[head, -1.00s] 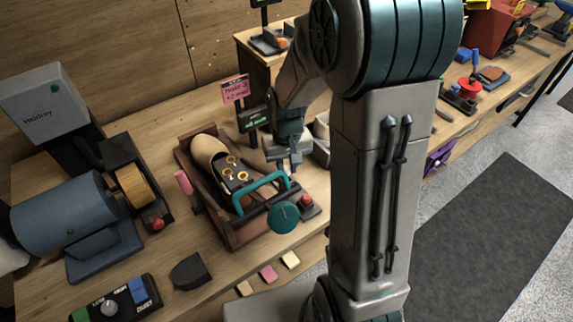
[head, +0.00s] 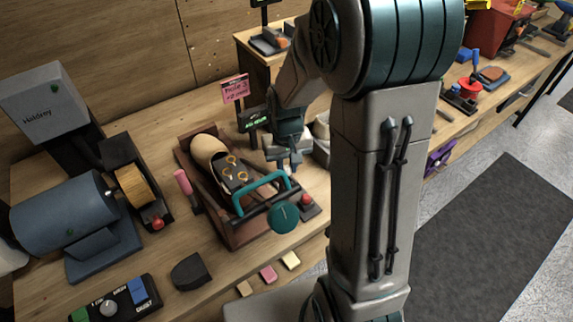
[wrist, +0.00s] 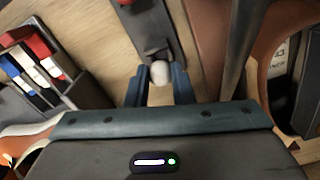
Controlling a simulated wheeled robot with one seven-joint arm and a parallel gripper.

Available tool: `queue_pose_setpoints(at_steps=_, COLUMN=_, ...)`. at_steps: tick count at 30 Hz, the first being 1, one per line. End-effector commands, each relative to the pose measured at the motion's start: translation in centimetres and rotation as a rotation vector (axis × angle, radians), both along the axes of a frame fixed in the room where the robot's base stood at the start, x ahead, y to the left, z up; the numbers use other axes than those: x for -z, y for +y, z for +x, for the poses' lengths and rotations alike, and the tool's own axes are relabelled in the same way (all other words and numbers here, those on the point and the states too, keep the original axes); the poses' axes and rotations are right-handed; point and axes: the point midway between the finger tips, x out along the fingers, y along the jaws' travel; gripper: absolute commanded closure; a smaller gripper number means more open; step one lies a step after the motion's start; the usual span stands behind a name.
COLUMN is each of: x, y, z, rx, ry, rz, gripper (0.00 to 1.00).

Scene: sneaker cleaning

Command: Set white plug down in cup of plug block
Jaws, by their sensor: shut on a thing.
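My gripper (wrist: 160,84) has its two blue fingers closed on the sides of the white plug (wrist: 160,71), seen in the wrist view as a small pale rounded end. A dark block (wrist: 150,28) with a red part at its far end lies just beyond the plug and seems to be the plug block. The plug overlaps the block's near end in the picture; I cannot tell whether they touch, and the cup is not clear. In the head view my gripper (head: 288,163) points down right of the sneaker (head: 212,155); the plug is too small to make out there.
The brown wooden carrier (head: 225,228) with a teal handle stands close beside my gripper. A grey tray with red, white and blue items (wrist: 35,65) lies on the other side.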

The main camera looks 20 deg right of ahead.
Motion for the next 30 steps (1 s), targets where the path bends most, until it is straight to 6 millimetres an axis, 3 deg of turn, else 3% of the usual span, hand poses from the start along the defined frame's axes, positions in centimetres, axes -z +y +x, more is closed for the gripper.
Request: queue_pose_setpoints(at_steps=30, x=1.4, y=0.0, z=0.0, rx=0.0, ry=0.0, rz=0.0, gripper=0.99)
